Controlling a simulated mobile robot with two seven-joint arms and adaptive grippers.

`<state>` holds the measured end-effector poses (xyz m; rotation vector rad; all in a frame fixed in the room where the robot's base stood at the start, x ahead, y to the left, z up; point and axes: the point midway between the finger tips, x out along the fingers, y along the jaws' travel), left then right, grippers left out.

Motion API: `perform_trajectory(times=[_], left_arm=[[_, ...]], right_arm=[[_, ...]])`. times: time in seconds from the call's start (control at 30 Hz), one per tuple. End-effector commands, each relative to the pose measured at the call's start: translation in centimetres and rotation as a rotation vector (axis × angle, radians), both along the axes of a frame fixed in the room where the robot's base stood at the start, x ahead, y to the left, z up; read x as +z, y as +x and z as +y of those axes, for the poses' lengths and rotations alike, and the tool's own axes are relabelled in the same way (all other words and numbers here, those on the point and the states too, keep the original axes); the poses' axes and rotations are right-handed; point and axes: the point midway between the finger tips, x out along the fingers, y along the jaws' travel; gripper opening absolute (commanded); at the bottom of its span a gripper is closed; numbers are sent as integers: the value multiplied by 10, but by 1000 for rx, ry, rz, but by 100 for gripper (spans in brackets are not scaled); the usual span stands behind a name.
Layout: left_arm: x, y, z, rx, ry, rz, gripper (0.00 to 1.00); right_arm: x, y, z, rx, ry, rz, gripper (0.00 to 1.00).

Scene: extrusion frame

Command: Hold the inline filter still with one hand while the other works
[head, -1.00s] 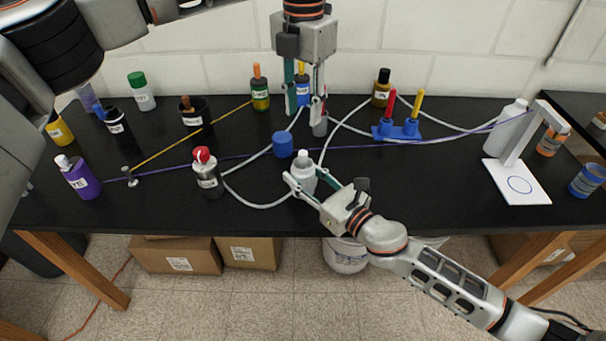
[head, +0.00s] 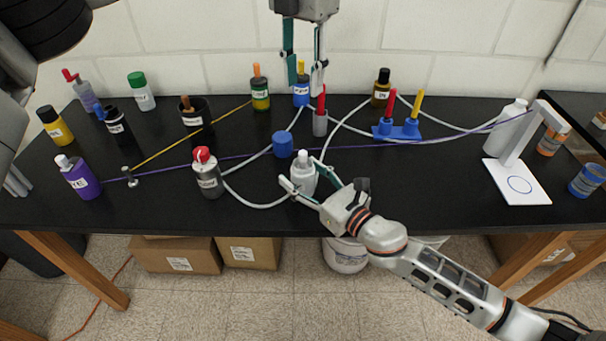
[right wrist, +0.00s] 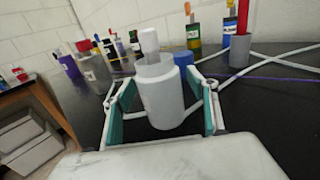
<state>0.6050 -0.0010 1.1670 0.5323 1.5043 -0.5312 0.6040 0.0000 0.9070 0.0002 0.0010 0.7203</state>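The white inline filter (head: 304,181), a short cylinder with a narrower top, stands upright near the table's front edge. My right gripper (head: 299,171) has a finger on each side of it and is closed around it. In the right wrist view the filter (right wrist: 160,98) fills the space between the green-padded fingers. My left gripper (head: 305,86) hangs above the back of the table, fingers apart and empty. Below it, a red stick (head: 321,101) stands in a small grey cylinder (head: 320,126).
A blue cylinder (head: 283,145) stands just behind the filter, with white tubing (head: 258,205) around it. A blue rack (head: 398,131) holds a red and a yellow stick. Bottles stand left and behind. A white stand (head: 517,188) is at right; the front-right table is clear.

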Motion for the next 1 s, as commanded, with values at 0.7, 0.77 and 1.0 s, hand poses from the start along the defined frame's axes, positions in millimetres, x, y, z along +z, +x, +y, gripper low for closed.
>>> perform_trajectory(times=[0.7, 0.77, 1.0], left_arm=[[0, 0, 0, 0, 0, 0, 33], [0, 0, 0, 0, 0, 0, 33], [0, 0, 0, 0, 0, 0, 33]], right_arm=[[-2, -64, -56, 0, 0, 4, 58], [-1, -71, -62, 0, 0, 4, 58], [0, -88, -77, 0, 1, 1, 58]])
